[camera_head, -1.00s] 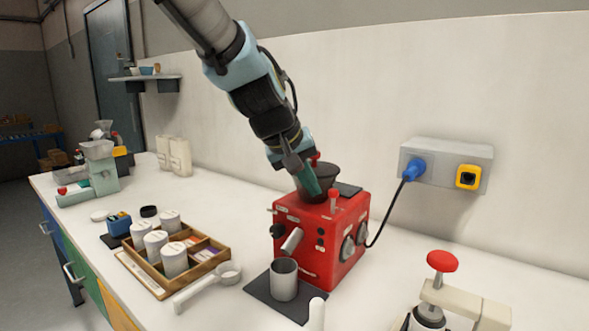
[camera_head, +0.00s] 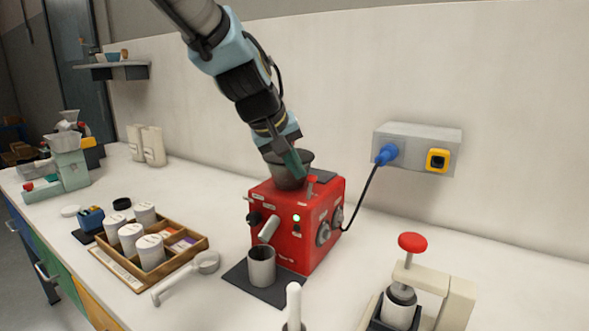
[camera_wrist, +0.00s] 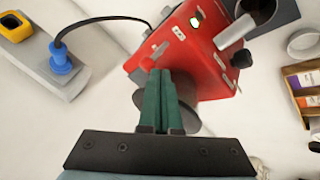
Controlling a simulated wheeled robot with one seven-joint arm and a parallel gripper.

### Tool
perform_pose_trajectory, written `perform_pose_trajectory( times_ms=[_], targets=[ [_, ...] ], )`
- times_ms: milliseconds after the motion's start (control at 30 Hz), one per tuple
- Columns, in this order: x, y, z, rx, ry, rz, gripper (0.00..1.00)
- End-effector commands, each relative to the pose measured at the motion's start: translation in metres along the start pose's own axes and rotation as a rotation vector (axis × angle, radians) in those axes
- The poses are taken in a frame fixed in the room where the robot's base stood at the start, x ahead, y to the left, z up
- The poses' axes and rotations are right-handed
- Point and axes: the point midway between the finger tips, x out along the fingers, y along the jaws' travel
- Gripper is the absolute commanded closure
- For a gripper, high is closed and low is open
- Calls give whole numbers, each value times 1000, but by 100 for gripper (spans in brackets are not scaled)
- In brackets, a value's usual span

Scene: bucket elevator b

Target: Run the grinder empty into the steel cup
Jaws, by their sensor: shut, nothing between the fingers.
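The red grinder (camera_head: 297,222) stands on the counter with a dark hopper (camera_head: 285,178) on top and a spout at its front. A green light (camera_head: 296,217) glows on its face; it also shows in the wrist view (camera_wrist: 196,22). The steel cup (camera_head: 262,267) stands upright on a dark mat below the spout; the wrist view shows it (camera_wrist: 262,8) partly cut off. What is inside cup and hopper is hidden. My gripper (camera_head: 303,172) is shut and empty, beside the hopper and close to the red switch (camera_head: 312,184). I cannot tell whether it touches the switch.
A blue plug and cable run from the grinder to a wall socket box (camera_head: 417,148) with a yellow switch. A wooden tray (camera_head: 136,278) of white jars and a white scoop (camera_head: 188,277) lie left. A press with a red knob (camera_head: 412,242) stands right.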

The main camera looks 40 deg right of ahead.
Motion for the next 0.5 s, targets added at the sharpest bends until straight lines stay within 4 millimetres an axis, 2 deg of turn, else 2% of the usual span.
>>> perform_pose_trajectory(
  times_ms=[500],
  targets=[
    [-2, -11, 12, 0, 1, -1, 100]
  ],
)
